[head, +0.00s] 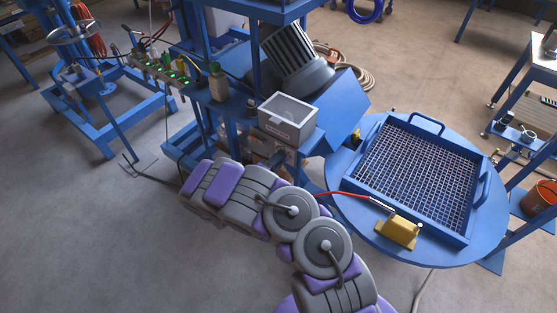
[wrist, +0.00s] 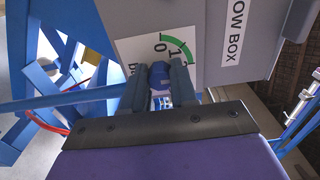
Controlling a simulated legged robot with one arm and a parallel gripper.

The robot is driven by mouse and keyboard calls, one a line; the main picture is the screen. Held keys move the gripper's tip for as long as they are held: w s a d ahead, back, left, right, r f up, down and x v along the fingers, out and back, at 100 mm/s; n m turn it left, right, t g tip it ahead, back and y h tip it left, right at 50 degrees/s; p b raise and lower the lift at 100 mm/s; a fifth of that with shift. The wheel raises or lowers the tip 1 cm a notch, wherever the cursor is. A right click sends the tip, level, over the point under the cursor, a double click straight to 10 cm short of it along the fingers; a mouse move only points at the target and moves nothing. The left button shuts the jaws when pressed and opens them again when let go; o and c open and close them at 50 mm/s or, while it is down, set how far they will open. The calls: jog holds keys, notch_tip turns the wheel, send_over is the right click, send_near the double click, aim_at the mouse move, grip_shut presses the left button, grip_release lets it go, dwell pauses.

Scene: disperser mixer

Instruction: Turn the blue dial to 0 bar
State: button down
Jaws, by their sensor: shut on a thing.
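The blue dial (wrist: 160,70) is between my gripper's two dark fingers in the wrist view. My gripper (wrist: 160,85) is shut on it from both sides. Behind the dial is a white scale plate (wrist: 142,47) with a green arc (wrist: 178,48) and the marks 0 and 1 partly visible. The dial's pointer direction cannot be made out. In the head view my arm reaches toward the grey box (head: 287,120) on the blue machine, and the dial and fingertips are too small or hidden to tell.
A grey panel labelled with "OW BOX" (wrist: 238,38) is right of the scale. A blue bar (wrist: 75,98) crosses left of my gripper. In the head view a round blue table (head: 345,170) holds a grated tray (head: 473,205) and a yellow block (head: 398,232) close to my arm. Open floor lies left.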

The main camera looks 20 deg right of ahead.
jog(key=shift+w+a+f, duration=0.1)
jog(key=shift+a, duration=0.05)
jog(key=c, duration=1.1)
grip_release()
jog(key=shift+w+f, duration=0.1)
jog(key=shift+w, duration=0.05)
jog(key=shift+o, duration=1.1)
jog(key=shift+s+a, duration=0.1)
jog(key=shift+s, duration=0.1)
jog(key=p+v, duration=0.2)
jog(key=v, duration=1.5)
jog(key=shift+p, duration=0.3)
